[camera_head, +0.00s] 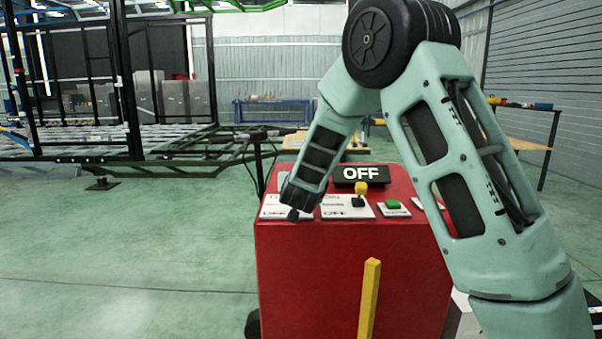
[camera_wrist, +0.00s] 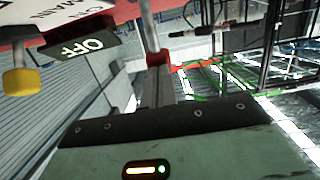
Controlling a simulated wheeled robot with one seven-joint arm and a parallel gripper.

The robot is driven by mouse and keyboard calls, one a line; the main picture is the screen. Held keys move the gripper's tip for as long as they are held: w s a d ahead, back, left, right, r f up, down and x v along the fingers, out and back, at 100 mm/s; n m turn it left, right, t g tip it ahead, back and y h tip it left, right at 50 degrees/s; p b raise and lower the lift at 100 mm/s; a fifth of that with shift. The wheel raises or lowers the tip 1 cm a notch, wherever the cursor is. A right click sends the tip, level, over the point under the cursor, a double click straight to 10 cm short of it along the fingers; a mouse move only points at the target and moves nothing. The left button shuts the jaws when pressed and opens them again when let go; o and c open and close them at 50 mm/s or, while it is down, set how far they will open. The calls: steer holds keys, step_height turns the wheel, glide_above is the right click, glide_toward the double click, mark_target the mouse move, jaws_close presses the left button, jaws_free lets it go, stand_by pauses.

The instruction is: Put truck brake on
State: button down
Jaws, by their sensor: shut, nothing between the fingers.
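A red control cabinet (camera_head: 300,265) stands in front of me with a sloped top panel. On it are white label plates, a black sign reading OFF (camera_head: 362,174), a yellow-knobbed switch (camera_head: 361,188) and a green button (camera_head: 393,204). My gripper (camera_head: 293,208) is shut and empty at the panel's left side, over the left label plate (camera_head: 272,212). A dark round tip shows beside it; I cannot tell whether it is touched. My arm hides part of the panel. The wrist view shows the OFF sign (camera_wrist: 82,46) and yellow knob (camera_wrist: 20,82); the brake label is not readable.
A yellow upright bar (camera_head: 369,300) stands at the cabinet's front. A black trailer frame (camera_head: 110,145) is at the left. A wooden-topped table (camera_head: 525,142) stands at the right.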

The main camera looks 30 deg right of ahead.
steer(key=p, duration=0.2)
steer(key=w+d+r+g+y+p, duration=0.1)
steer(key=p, duration=0.2)
steer(key=shift+w+r+g, duration=0.2)
steer(key=shift+w+g, duration=0.05)
steer(key=shift+g, duration=0.05)
steer(key=shift+w+d+f+g+y+p, duration=0.1)
steer(key=shift+w+d+g+y+p, duration=0.2)
steer(key=shift+p, duration=0.65)
steer(key=shift+w+d+f+p, duration=0.1)
steer(key=shift+w+f+p, duration=0.15)
steer(key=shift+p, duration=0.35)
steer(key=shift+w+d+p, duration=0.15)
steer(key=shift+w+p, duration=0.1)
steer(key=shift+p, duration=0.15)
steer(key=shift+w+d, duration=0.1)
steer(key=shift+r, duration=0.15)
